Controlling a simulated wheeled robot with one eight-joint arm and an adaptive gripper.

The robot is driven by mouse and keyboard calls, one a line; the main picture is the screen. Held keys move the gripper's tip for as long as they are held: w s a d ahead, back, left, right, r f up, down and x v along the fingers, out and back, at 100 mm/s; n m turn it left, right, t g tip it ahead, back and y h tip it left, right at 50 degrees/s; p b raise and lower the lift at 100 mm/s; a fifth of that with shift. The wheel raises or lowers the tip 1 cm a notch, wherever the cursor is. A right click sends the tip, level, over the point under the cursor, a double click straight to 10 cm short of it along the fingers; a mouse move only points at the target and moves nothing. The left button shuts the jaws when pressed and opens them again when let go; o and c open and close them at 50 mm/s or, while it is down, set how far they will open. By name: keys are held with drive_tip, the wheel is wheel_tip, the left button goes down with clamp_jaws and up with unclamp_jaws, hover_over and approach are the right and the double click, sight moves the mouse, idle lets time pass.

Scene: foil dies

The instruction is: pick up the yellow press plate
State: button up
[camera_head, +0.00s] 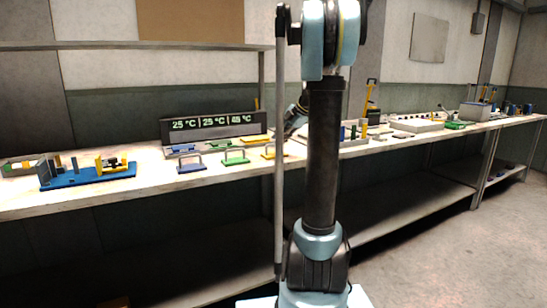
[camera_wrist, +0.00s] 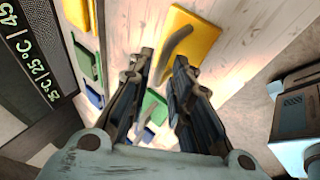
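A yellow press plate with a grey bar handle (camera_wrist: 205,32) lies on the bench in the wrist view, just beyond my fingertips. In the head view a yellow plate (camera_head: 270,154) sits at the right end of the front row, partly hidden by my arm. A second yellow plate (camera_wrist: 75,12) shows at the top left of the wrist view. My gripper (camera_wrist: 162,62) is open, with a clear gap between its dark fingers and nothing in it. One finger overlaps the near part of the plate in view; contact cannot be told.
A green plate (camera_head: 236,157) and a blue plate (camera_head: 191,164) lie left of the yellow one. A temperature display (camera_head: 214,126) stands behind them. A blue fixture (camera_head: 88,177) is at the bench's left.

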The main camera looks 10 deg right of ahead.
drive_tip(key=shift+s+x, duration=0.2)
drive_tip(key=shift+x, duration=2.35)
drive_tip(key=shift+a, duration=0.1)
clamp_jaws()
